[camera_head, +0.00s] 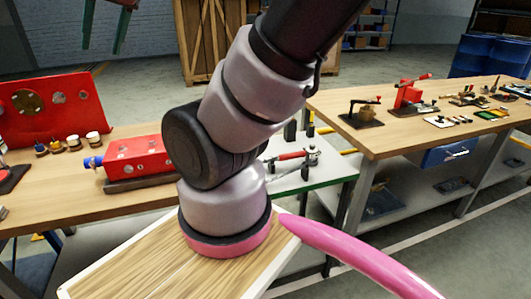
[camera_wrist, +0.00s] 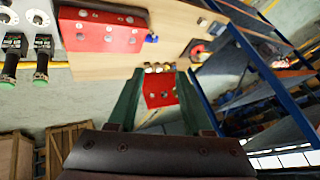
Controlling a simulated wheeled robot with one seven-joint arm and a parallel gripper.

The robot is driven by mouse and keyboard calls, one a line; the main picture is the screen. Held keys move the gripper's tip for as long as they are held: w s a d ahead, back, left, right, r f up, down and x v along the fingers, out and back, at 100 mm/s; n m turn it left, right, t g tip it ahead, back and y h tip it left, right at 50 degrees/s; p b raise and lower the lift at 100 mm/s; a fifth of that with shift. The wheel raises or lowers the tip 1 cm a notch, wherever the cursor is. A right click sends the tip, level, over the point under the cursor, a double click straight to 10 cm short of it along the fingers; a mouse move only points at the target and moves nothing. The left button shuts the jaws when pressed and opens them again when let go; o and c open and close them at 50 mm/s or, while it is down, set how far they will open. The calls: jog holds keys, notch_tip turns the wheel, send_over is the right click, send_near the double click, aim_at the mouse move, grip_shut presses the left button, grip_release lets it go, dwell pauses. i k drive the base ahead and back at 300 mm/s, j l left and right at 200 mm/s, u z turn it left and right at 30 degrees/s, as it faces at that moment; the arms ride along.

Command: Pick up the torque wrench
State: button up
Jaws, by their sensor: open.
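My gripper (camera_head: 101,50) shows at the top left of the head view as two green fingers pointing down, apart and with nothing between them. In the wrist view its fingers (camera_wrist: 160,73) are also spread and empty. A long tool with a red grip and metal ends (camera_head: 290,156) lies on the middle table, right of my arm, and looks like the torque wrench; I cannot be sure of it at this size. My gripper is far to its left and higher. I cannot make out the wrench in the wrist view.
The left wooden bench (camera_head: 135,205) holds a red block (camera_head: 133,156) and an upright red panel (camera_head: 52,105). The right bench (camera_head: 375,142) carries a red vise (camera_head: 408,94) and small parts. A wooden crate (camera_head: 215,40) stands behind. My arm crosses the middle of the head view.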

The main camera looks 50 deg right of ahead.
aim_at(305, 152)
jog(key=z, duration=1.9)
